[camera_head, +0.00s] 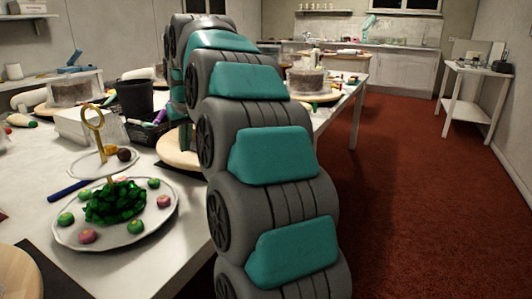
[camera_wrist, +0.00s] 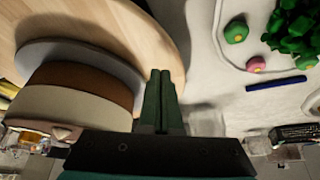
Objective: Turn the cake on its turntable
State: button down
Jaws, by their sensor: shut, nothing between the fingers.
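In the wrist view a round wooden turntable (camera_wrist: 110,22) fills the upper left. A layered cake (camera_wrist: 80,85) with grey, brown and cream bands stands at its lower left side. My gripper (camera_wrist: 160,76) has its two dark green fingers together, with nothing between them. They point at the wooden disc, just right of the cake; I cannot tell whether they touch either. In the head view the edge of a wooden turntable (camera_head: 178,153) shows left of my arm. My arm hides the cake there and my gripper.
A tiered stand (camera_head: 120,240) with green and pink sweets stands on the white table (camera_head: 40,215) at the front left. A blue stick (camera_head: 68,190) and a black pot (camera_head: 135,97) are near it. Other cakes (camera_head: 75,92) stand farther back.

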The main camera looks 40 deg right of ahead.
jog(key=shift+f+b, duration=0.7)
jog(key=shift+f, duration=0.7)
jog(key=shift+s+d+b, duration=0.2)
jog(key=shift+s+d, duration=0.7)
jog(key=shift+s, duration=0.25)
jog(key=shift+s+d+b, duration=0.2)
jog(key=shift+s+d, duration=0.7)
jog(key=shift+s, duration=0.25)
jog(key=shift+s+d, duration=0.5)
jog(key=shift+d, duration=0.3)
jog(key=shift+s+d, duration=0.55)
jog(key=shift+d, duration=0.3)
jog(key=shift+s+d, duration=0.5)
jog(key=shift+d, duration=0.3)
jog(key=shift+r+p, duration=0.6)
jog(key=shift+r, duration=0.85)
jog(key=shift+r, duration=0.1)
